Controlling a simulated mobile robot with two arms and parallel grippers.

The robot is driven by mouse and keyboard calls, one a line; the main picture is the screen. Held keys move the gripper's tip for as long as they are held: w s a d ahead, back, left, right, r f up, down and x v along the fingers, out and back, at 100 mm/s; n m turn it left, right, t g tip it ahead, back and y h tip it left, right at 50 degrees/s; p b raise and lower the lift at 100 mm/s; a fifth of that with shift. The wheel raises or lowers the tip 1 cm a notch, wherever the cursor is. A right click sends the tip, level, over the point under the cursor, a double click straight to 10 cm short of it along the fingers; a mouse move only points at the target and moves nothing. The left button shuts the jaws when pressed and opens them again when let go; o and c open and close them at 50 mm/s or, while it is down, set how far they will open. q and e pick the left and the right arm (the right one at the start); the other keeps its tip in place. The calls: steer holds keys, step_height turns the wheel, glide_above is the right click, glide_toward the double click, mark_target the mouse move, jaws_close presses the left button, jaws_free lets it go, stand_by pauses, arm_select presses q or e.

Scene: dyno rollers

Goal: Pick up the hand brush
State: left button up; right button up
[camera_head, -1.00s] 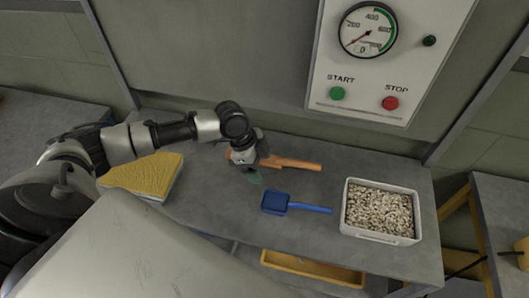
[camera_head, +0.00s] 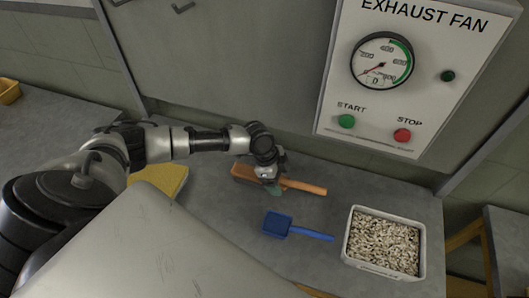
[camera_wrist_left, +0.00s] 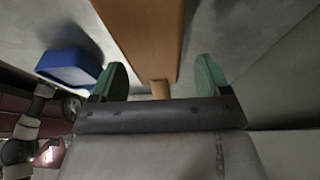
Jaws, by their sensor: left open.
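The hand brush (camera_head: 308,188) lies on the grey table, orange-brown, with its broad head to the left and its handle pointing right. My left gripper (camera_head: 273,187) is over the middle of the brush and hides part of it. In the left wrist view, the two green fingertips (camera_wrist_left: 160,80) are spread apart. The brush's wooden body (camera_wrist_left: 142,30) shows between and beyond them, and I see no finger closed on it. Whether the fingers reach down past its sides is hard to tell. My right gripper is not in view.
A blue scoop (camera_head: 278,224) lies in front of the brush, and also shows in the left wrist view (camera_wrist_left: 68,66). A white bin of pale chips (camera_head: 347,240) stands at the right. A yellow item (camera_head: 165,182) lies left. A control panel (camera_head: 425,110) is behind.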

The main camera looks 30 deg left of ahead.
mark_target(283, 184)
arm_select(q)
steer(key=x, duration=0.3)
steer(key=shift+s+d+r, duration=0.15)
steer(key=shift+d, duration=0.05)
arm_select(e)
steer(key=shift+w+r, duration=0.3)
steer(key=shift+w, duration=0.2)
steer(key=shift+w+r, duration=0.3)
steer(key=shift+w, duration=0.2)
arm_select(q)
steer(key=shift+c, duration=0.2)
steer(key=c, duration=1.2)
steer(key=shift+o, duration=0.2)
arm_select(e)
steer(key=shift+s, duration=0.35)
arm_select(q)
steer(key=shift+r, duration=0.55)
step_height(283, 184, up, 3)
steer(key=shift+f+b, duration=0.2)
steer(key=shift+b, duration=0.3)
steer(key=s+d+r+b, duration=0.2)
steer(key=d+r, duration=0.5)
steer(key=d, duration=0.4)
steer(key=shift+d, duration=0.2)
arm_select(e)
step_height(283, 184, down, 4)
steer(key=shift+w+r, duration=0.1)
